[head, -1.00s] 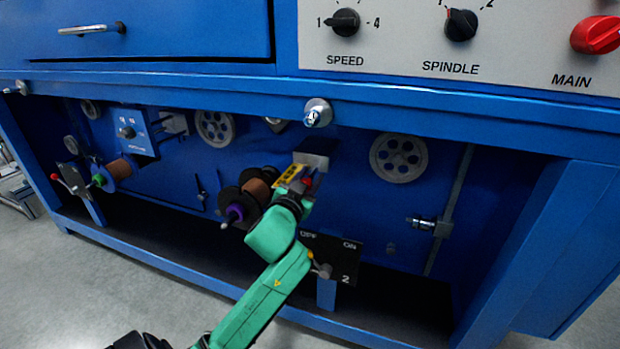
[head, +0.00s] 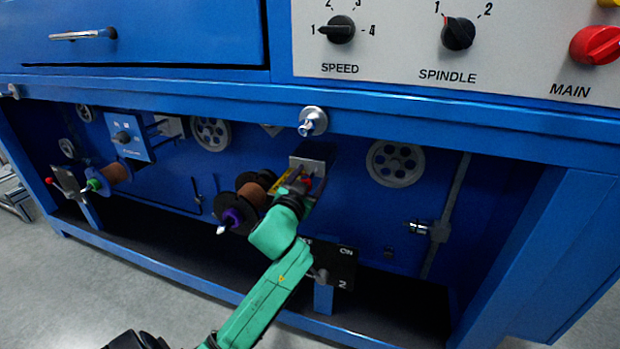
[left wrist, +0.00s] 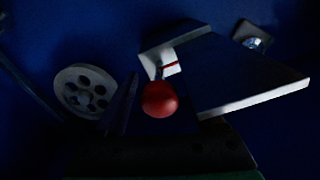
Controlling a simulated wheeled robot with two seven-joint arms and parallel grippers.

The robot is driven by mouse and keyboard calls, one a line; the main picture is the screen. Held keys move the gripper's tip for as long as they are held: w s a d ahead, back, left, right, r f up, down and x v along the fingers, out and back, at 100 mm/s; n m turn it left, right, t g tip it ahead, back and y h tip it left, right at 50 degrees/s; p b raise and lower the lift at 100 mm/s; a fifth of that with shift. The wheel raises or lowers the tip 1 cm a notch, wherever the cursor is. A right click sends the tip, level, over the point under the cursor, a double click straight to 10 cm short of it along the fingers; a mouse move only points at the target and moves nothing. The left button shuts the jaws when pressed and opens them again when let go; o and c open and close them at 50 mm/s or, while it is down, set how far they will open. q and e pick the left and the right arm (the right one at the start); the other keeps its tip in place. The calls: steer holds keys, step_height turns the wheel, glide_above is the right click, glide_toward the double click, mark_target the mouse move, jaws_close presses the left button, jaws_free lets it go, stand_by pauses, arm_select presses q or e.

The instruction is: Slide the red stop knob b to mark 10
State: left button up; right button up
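A red ball knob (head: 307,183) sits just below a grey bracket plate (head: 314,164) under the machine's blue ledge. The red knob (left wrist: 160,99) shows near the middle of the left wrist view, on a thin stem below a pale bracket with a red line. My left gripper (head: 299,184) is at this knob, its fingers seeming spread around it. In the left wrist view a dark finger stands left of the knob with a gap; the other side is too dark to read. A yellow strip (head: 281,180) is partly hidden by the gripper. No mark numbers are readable. My right gripper is out of view.
A brown spool with a purple hub (head: 231,217) is close left of my gripper. Spoked grey wheels (head: 397,163) are on the back panel. The blue ledge (head: 420,112) with a silver knob (head: 312,121) overhangs.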

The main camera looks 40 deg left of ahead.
arm_select(q)
steer(key=shift+s+d, duration=0.1)
steer(key=shift+s, duration=0.05)
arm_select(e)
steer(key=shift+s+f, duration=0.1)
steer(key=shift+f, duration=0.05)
arm_select(q)
steer(key=shift+s+d, duration=0.1)
steer(key=shift+s, duration=0.2)
steer(key=p+v, duration=0.3)
steer(key=v, duration=1)
steer(key=shift+s+d, duration=0.15)
steer(key=shift+s, duration=0.15)
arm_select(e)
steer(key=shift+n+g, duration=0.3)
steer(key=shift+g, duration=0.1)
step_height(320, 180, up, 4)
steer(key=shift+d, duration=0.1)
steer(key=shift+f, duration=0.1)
